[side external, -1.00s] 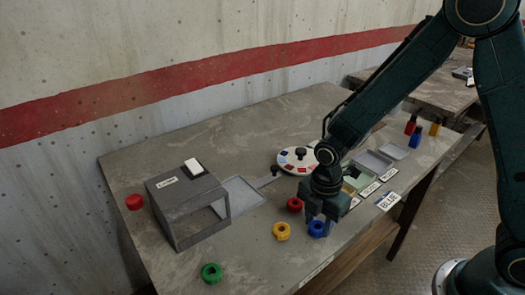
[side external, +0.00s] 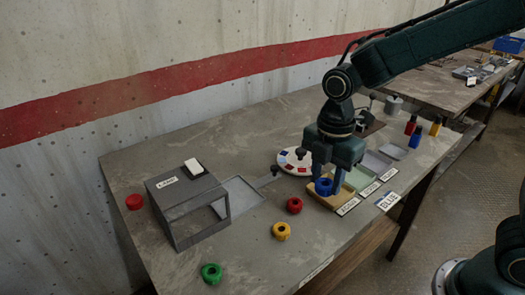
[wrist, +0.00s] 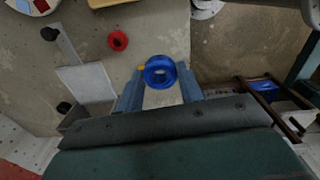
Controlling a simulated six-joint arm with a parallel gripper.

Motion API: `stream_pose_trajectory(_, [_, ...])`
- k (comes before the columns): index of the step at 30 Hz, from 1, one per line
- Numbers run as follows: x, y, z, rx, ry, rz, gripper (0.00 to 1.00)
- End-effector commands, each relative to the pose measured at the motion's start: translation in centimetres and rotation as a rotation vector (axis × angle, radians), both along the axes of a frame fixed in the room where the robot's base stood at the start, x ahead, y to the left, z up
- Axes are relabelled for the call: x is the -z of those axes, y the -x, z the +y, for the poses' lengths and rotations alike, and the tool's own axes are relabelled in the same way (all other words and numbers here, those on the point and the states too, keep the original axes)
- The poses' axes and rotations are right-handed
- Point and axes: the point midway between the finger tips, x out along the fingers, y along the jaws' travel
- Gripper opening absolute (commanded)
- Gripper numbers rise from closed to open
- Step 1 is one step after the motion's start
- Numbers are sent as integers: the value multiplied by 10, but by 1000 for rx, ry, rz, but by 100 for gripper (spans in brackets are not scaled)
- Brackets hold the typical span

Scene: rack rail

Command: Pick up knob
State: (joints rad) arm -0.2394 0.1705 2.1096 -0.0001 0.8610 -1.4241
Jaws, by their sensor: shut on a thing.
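My gripper (side external: 327,180) is shut on the blue knob (side external: 324,188) and holds it above the table, in front of the tan tray (side external: 343,202) in the side view. In the wrist view the blue ring-shaped knob (wrist: 160,64) sits between the two fingers of my gripper (wrist: 160,88). A red knob (side external: 294,205), a yellow knob (side external: 281,231) and a green knob (side external: 211,272) stand on the table to the left. The red knob also shows in the wrist view (wrist: 118,41).
A grey open-fronted box (side external: 172,230) stands on the left, with a flat grey plate (side external: 240,193) beside it. A white dial with coloured marks (side external: 290,165) is behind my gripper. Small bottles (side external: 410,125) stand farther right.

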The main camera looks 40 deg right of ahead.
Motion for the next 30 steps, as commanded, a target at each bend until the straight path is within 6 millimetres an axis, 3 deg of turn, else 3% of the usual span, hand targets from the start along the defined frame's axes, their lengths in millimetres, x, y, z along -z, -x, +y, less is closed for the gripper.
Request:
stream_pose_trajectory(6, [-40,0,0,0,-1,-4,14])
stream_pose_trajectory(12, [-59,0,0,0,0,-1,14])
stream_pose_trajectory(30, [-65,0,0,0,0,0,14])
